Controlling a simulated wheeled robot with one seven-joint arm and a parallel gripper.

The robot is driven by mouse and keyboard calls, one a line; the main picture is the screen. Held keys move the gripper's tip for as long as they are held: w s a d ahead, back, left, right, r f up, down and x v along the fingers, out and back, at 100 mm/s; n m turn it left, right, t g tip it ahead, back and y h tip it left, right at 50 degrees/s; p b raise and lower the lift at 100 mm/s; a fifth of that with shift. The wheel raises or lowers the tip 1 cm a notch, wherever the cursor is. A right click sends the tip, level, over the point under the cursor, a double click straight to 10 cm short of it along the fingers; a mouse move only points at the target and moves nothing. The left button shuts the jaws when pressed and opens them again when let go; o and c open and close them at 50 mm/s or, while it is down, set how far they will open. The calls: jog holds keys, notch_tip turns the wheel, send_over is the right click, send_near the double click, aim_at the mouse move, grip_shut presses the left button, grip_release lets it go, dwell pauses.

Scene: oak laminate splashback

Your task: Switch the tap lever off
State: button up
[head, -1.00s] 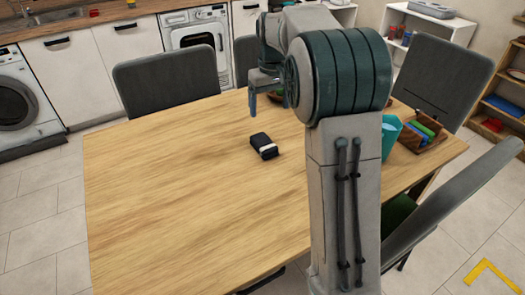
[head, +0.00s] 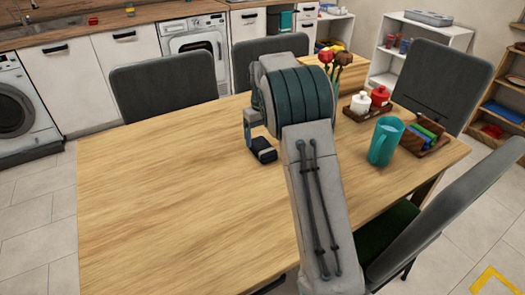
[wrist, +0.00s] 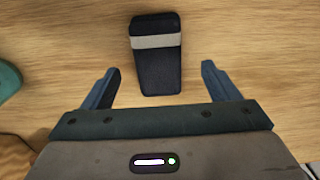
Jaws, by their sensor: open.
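Part of a grey tap (head: 22,14) shows at the sink in the far top left corner of the head view. It is cut by the picture edge, and its lever position cannot be told. My gripper (wrist: 159,70) is far from it, low over the wooden table. The gripper is open, with one finger on each side of a black block with a pale band (wrist: 155,62). The block is not gripped, and gaps show on both sides. In the head view the block (head: 263,150) is partly hidden by my arm.
The dining table (head: 150,190) is bare at left. A teal mug (head: 384,142), a wooden tray with coloured items (head: 426,138), red and white pots and flowers stand at right. Grey chairs (head: 165,85) surround the table. The counter (head: 80,33) with the sink runs behind.

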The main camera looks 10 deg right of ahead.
aim_at(263, 145)
jog(key=f, duration=0.5)
jog(key=shift+w+f, duration=0.1)
jog(key=shift+w, duration=0.15)
jog(key=c, duration=1.1)
jog(key=shift+c, duration=0.2)
